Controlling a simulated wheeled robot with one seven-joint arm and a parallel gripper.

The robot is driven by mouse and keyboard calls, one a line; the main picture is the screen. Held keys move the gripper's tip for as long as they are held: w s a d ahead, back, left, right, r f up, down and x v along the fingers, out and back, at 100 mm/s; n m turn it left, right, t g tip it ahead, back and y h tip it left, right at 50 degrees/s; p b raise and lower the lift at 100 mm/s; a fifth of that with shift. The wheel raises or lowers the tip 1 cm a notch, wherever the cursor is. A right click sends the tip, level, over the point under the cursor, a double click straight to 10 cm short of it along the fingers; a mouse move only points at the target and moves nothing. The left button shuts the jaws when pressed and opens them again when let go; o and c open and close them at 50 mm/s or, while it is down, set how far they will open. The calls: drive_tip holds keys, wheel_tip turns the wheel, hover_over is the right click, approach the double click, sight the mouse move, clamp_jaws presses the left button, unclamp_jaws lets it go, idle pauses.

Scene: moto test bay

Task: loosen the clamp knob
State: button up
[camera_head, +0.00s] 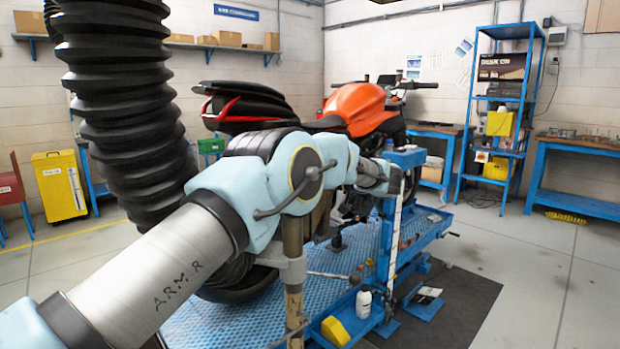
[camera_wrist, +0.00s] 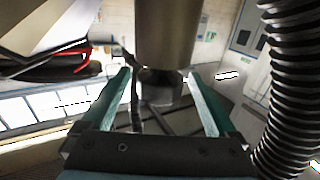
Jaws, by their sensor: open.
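In the wrist view my gripper (camera_wrist: 157,76) is open, with a green finger on each side. A wide tan-grey metal cylinder (camera_wrist: 166,35) comes down from the top, and a narrower grey end piece (camera_wrist: 160,88) shows between the fingers. I see a gap on either side and cannot tell whether this piece is the clamp knob. In the head view a tan upright post (camera_head: 292,235) carries a grey collar (camera_head: 292,270), below my pale blue arm. A dark lever on a round hub (camera_head: 306,177) shows at the arm's bend. My fingers cannot be made out in the head view.
An orange motorcycle (camera_head: 357,105) stands on a blue lift platform (camera_head: 245,310). A black corrugated hose (camera_head: 125,110) hangs at left; a ribbed hose (camera_wrist: 293,85) also runs close by in the wrist view. A white bottle (camera_head: 363,302) and yellow block (camera_head: 335,331) sit at the platform's front. Open floor lies right.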

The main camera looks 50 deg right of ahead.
drive_tip(key=b+v, duration=0.1)
drive_tip(key=v, duration=0.6)
drive_tip(key=shift+s+d, duration=0.2)
drive_tip(key=shift+s, duration=0.05)
drive_tip(key=shift+a, duration=0.1)
